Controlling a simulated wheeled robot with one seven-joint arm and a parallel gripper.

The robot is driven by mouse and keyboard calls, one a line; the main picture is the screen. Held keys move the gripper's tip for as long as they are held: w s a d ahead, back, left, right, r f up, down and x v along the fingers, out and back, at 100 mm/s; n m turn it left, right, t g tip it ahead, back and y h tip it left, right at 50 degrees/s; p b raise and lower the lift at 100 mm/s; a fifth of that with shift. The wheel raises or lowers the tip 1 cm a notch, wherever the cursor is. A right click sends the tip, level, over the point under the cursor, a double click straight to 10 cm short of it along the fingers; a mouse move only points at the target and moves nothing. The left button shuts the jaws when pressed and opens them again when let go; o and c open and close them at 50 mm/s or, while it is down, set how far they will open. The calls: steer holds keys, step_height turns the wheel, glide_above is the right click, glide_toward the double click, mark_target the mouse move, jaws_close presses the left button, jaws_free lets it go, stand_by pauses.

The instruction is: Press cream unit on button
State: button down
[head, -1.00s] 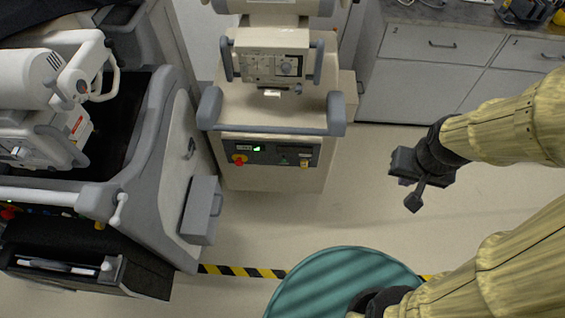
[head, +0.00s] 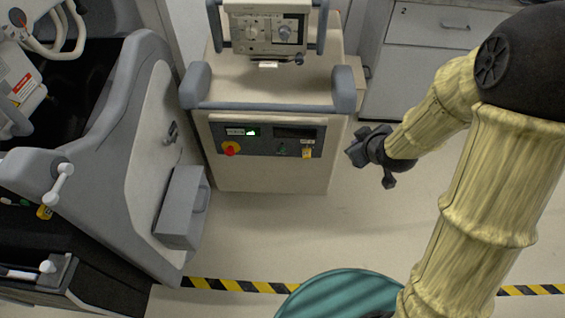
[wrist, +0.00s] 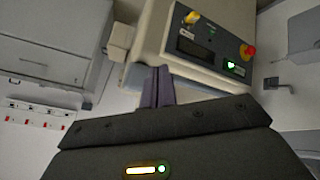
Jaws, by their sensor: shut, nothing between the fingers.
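The cream unit (head: 269,179) is a wheeled-cart-like body with a dark control panel (head: 268,143) on its front. The panel has a red knob on yellow (head: 231,149), a green-lit display (head: 252,132), a small green button-like mark (head: 281,149) and a yellow switch (head: 307,153). My gripper (head: 356,151) is just right of the panel in the head view, apart from the yellow switch.
A grey and white machine (head: 130,180) stands at the left with a grey box (head: 184,208) on its side. Grey drawers (head: 425,60) stand behind at the right. A yellow-black floor strip (head: 235,286) and a teal round top (head: 340,295) lie nearer. Floor before the unit is clear.

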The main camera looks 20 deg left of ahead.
mark_target(282, 150)
steer(key=a+f+n+y+b, duration=0.5)
steer(key=a+f+b, duration=0.5)
steer(key=f+b, duration=0.2)
steer(key=a+f+n+y+b, duration=0.6)
steer(key=a+f+b, duration=0.4)
steer(key=f+b, duration=0.2)
step_height(282, 150, down, 2)
steer(key=shift+s+t, duration=0.3)
steer(key=shift+w, duration=0.15)
steer(key=w+a+p, duration=0.1)
steer(key=w+a, duration=0.1)
steer(key=w, duration=0.6)
steer(key=shift+w, duration=0.15)
steer(key=shift+w, duration=0.1)
stand_by(0.5)
steer(key=shift+w, duration=0.3)
